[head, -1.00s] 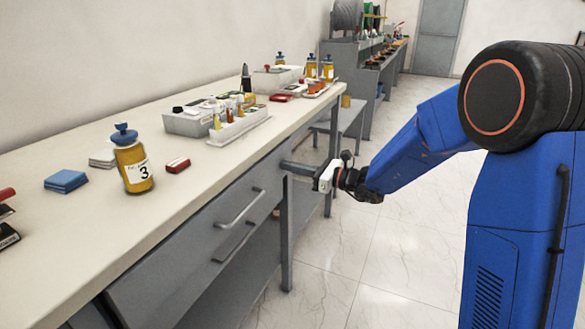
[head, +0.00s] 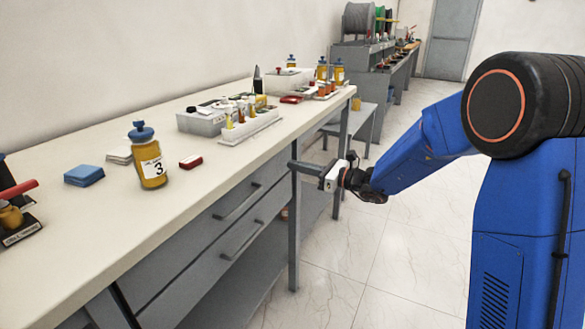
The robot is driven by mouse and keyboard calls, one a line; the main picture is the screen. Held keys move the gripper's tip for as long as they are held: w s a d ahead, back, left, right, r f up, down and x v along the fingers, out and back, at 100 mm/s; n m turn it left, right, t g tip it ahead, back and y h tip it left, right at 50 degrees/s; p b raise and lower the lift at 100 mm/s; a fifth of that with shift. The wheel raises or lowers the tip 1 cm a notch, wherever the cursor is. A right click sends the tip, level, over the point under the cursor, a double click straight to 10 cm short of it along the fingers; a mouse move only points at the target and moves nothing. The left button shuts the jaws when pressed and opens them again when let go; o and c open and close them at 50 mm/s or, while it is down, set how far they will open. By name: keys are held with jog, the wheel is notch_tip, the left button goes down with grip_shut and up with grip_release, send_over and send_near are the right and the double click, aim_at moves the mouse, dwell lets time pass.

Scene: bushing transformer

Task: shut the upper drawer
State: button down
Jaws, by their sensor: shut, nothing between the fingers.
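The upper drawer (head: 190,234) is a grey front under the worktop with a bar handle (head: 237,203). It looks about level with the lower drawer (head: 205,268), with no clear gap. The lower drawer has its own handle (head: 243,240). My gripper (head: 296,167) is shut and empty. It reaches leftwards beside the bench's front leg, to the right of the upper drawer's handle and apart from it. Whether its tip touches the bench I cannot tell.
The worktop (head: 105,215) bears a numbered yellow bottle (head: 151,165), a blue block (head: 84,175), a red block (head: 190,161) and boxes farther back. A grey front leg (head: 294,235) stands near my gripper. The tiled floor (head: 335,285) in front is clear.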

jog(key=v, duration=1.1)
jog(key=s+d+n+g+h, duration=0.25)
jog(key=s+n, duration=0.35)
jog(key=s, duration=0.6)
jog(key=s+d+n+g+h, duration=0.1)
jog(key=s+n+g+h, duration=0.2)
jog(key=s+n, duration=0.55)
jog(key=s+d+f+n+t+h, duration=0.1)
jog(key=s+d+n+h, duration=0.3)
jog(key=s+d, duration=0.5)
jog(key=s+d+f+n+t+h, duration=0.2)
jog(key=s+d+n+h, duration=0.2)
jog(key=s+d+h, duration=0.3)
jog(key=s+d, duration=0.3)
jog(key=d, duration=0.2)
jog(key=shift+s+d+f, duration=0.15)
jog(key=shift+f, duration=0.15)
jog(key=shift+t, duration=0.25)
